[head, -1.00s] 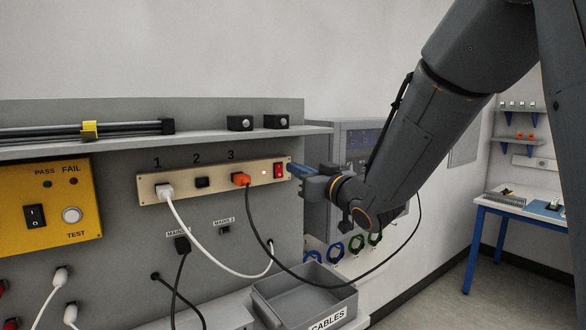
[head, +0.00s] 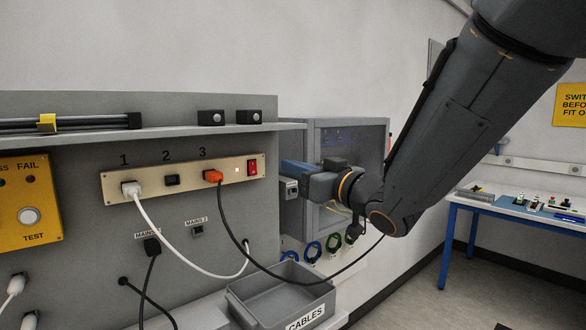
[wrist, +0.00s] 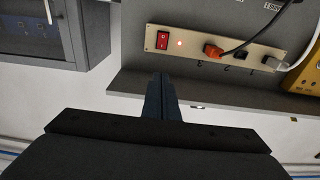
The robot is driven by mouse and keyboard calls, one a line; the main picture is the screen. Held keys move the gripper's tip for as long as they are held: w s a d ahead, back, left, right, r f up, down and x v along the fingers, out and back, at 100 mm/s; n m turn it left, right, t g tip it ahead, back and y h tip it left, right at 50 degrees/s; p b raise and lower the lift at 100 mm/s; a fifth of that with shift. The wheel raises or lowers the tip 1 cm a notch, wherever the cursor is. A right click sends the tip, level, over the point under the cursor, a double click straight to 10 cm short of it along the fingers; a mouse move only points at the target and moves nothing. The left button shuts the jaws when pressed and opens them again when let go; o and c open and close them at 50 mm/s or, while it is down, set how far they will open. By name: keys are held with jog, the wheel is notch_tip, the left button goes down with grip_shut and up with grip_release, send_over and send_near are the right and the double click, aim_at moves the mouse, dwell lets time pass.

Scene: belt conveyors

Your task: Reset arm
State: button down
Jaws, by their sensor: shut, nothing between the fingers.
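My gripper (head: 287,168) is at the right end of the grey test bench in the head view, to the right of the socket strip and apart from it. In the wrist view its fingers (wrist: 160,85) are together with nothing between them. The brass socket strip (head: 110,190) carries a white plug (head: 130,188) at 1, an orange plug (head: 212,176) at 3 and a red switch (head: 252,167) at its right end. Socket 2 (head: 172,180) has no plug. A small light glows beside the switch.
A grey cables tray (head: 240,303) sits below the strip, with white and black leads hanging near it. A grey wall cabinet (head: 375,145) stands behind my arm. A shelf (head: 75,142) juts out above the strip. A blue-legged table (head: 447,240) is at the right.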

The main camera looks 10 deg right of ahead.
jog(key=s+d+f+m+g+h, duration=0.25)
jog(key=d+f+h, duration=0.25)
jog(key=f, duration=0.6)
jog(key=s+d+f+m+g+h, duration=0.1)
jog(key=d+f+m+g+h, duration=0.35)
jog(key=f, duration=0.65)
jog(key=s+f+g, duration=0.4)
jog(key=s+f, duration=0.2)
jog(key=s, duration=0.3)
jog(key=s+d+f+g, duration=0.1)
jog(key=s+f+g, duration=0.3)
jog(key=s, duration=0.6)
jog(key=shift+s+d+f+h, duration=0.25)
jog(key=shift+f+h, duration=0.2)
jog(key=shift+f, duration=0.4)
